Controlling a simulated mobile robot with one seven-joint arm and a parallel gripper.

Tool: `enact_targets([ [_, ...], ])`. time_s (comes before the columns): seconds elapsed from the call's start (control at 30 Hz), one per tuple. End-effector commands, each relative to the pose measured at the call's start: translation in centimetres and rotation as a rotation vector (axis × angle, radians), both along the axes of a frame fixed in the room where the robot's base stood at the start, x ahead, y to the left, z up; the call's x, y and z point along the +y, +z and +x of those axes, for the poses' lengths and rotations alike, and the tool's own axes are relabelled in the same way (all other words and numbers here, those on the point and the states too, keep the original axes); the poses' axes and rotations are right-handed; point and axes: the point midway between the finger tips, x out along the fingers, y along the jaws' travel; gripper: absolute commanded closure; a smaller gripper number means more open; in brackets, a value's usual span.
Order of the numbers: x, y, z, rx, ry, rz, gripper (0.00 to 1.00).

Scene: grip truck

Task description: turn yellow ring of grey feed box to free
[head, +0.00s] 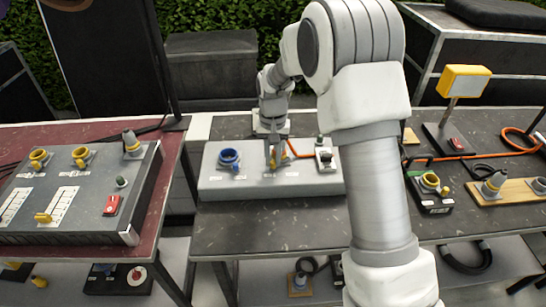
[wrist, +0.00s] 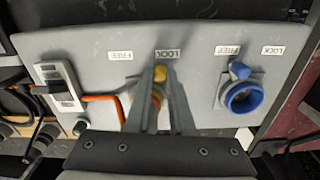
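The grey feed box (head: 215,183) is a light grey box on the middle table; it fills most of the wrist view (wrist: 90,45). Its yellow ring (wrist: 160,73) has a small knob that points at the LOCK label (wrist: 167,54). The FREE label (wrist: 120,56) is to the left of it in the wrist view. My gripper (wrist: 160,76) is down at the ring, one finger on each side of the knob, which fills the gap between the fingertips. The fingers hide much of the ring. In the head view my gripper (head: 277,160) largely covers the ring.
A blue ring (wrist: 243,97) with its own FREE and LOCK labels sits beside the yellow one. A switch unit (wrist: 58,85) and orange cable (wrist: 102,98) are on the other side. A darker panel (head: 85,180) with yellow rings stands on the left table.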

Motion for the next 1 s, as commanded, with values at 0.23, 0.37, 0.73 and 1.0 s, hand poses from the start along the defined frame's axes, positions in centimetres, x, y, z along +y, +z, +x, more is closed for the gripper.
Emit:
enact_targets([
  [0.23, 0.0, 0.0, 0.0, -0.001, 0.000, 0.000, 1.00],
  [0.37, 0.0, 0.0, 0.0, -0.001, 0.003, 0.000, 1.00],
  [0.73, -0.8, 0.1, -0.2, -0.002, 0.141, 0.000, 1.00],
  [1.0, -1.9, 0.1, -0.4, -0.002, 0.373, 0.001, 1.00],
])
